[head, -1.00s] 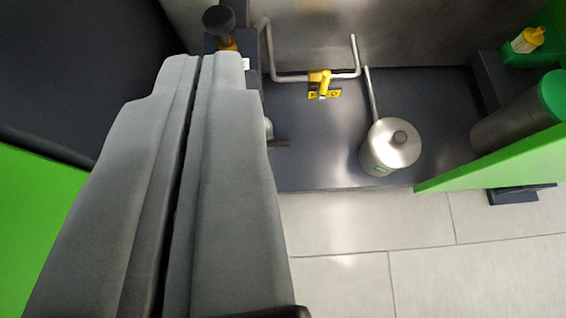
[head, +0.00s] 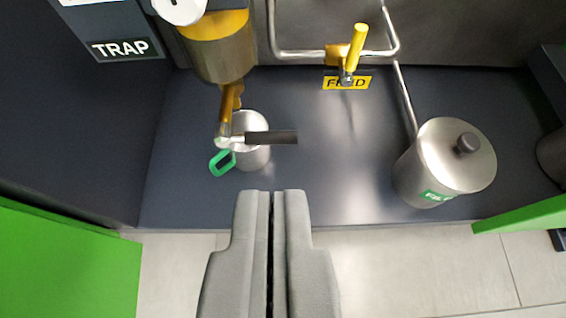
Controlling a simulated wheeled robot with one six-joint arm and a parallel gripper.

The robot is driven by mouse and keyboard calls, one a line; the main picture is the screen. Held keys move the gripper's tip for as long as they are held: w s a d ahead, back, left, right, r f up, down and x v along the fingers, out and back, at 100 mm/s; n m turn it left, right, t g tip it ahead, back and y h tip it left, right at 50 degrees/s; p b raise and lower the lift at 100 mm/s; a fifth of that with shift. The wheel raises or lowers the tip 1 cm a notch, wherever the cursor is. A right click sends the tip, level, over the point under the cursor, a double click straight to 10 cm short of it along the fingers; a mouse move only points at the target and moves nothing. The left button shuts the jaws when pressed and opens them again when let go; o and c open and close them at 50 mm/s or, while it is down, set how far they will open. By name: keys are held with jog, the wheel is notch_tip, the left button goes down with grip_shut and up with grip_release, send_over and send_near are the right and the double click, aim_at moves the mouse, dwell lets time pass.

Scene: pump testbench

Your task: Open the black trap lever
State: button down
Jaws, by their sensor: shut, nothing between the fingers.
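The black trap lever (head: 270,137) sticks out to the right from a small valve below a brass-coloured trap body (head: 217,52), at the upper left of the head view. A metal mug (head: 252,157) with a green handle stands beneath the lever and is partly covered by it. A TRAP label (head: 121,48) is on the dark panel to the left. My gripper (head: 273,194) is shut and empty, with its grey fingers together. In the picture its tips are a little below the mug and lever, apart from the lever.
A yellow feed valve handle (head: 354,47) stands on bent piping at the back, above a FEED label (head: 347,83). A lidded metal pot (head: 444,165) stands at the right. Green panels (head: 65,262) edge the front left and right. The dark deck between mug and pot is clear.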

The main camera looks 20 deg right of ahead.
dwell(0.3)
send_over(273, 141)
jog(key=s, duration=0.3)
notch_tip(273, 141, down, 5)
jog(key=f, duration=0.3)
jog(key=shift+w+a, duration=0.2)
jog(key=shift+w, duration=0.1)
jog(key=shift+w+f, duration=0.2)
jog(key=shift+f, duration=0.5)
jog(key=shift+d+f+m+y, duration=0.25)
jog(key=shift+f+m+y, duration=0.05)
jog(key=shift+y, duration=0.2)
notch_tip(273, 141, down, 7)
jog(key=a+m+t+y, duration=0.2)
jog(key=m+t+y, duration=0.3)
jog(key=m+y, duration=0.2)
jog(key=m, duration=0.2)
jog(key=shift+w+f+m+t, duration=0.2)
jog(key=shift+m+t, duration=0.1)
jog(key=shift+m, duration=0.1)
dwell(0.4)
